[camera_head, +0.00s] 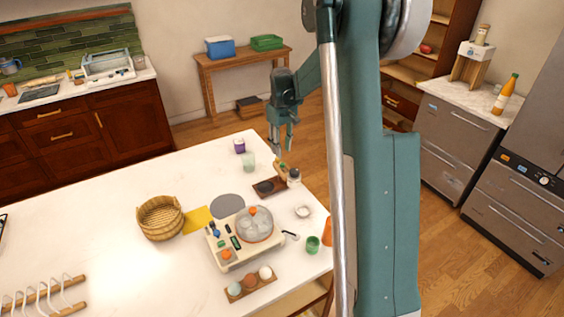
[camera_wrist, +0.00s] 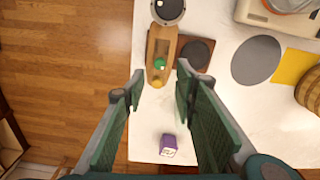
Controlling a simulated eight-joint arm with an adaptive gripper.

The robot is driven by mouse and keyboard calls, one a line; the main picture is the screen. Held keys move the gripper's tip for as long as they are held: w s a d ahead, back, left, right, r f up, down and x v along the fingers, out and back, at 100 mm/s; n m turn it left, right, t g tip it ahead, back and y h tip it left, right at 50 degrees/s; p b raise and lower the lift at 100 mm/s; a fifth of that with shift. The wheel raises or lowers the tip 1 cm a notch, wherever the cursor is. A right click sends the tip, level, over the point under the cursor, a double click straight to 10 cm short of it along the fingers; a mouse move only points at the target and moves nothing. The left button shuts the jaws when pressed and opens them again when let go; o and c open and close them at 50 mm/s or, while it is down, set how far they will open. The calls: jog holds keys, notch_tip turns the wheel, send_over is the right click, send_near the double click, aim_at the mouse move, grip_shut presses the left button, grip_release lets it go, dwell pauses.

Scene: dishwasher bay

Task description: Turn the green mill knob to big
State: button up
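The green mill knob (camera_wrist: 160,64) is a small green spot on a tan wooden body (camera_wrist: 158,45) in the wrist view, with a yellow end (camera_wrist: 157,84) close below it. In the head view the wooden piece (camera_head: 282,169) stands near the table's far right edge, beside a white jar with a dark lid (camera_head: 294,176). My gripper (camera_wrist: 160,74) is open and empty, pointing down, with its fingers on either side of the knob in the picture. In the head view my gripper (camera_head: 279,152) is above the wooden piece. Height and contact are unclear. No size marking is readable.
A dark board (camera_head: 267,188), grey disc (camera_head: 227,206) and cooker with a lidded pot (camera_head: 240,255) are nearby.

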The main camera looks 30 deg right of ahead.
aim_at(282, 165)
jog(key=shift+f, duration=3.75)
jog(key=shift+c, duration=0.7)
jog(key=c, duration=0.7)
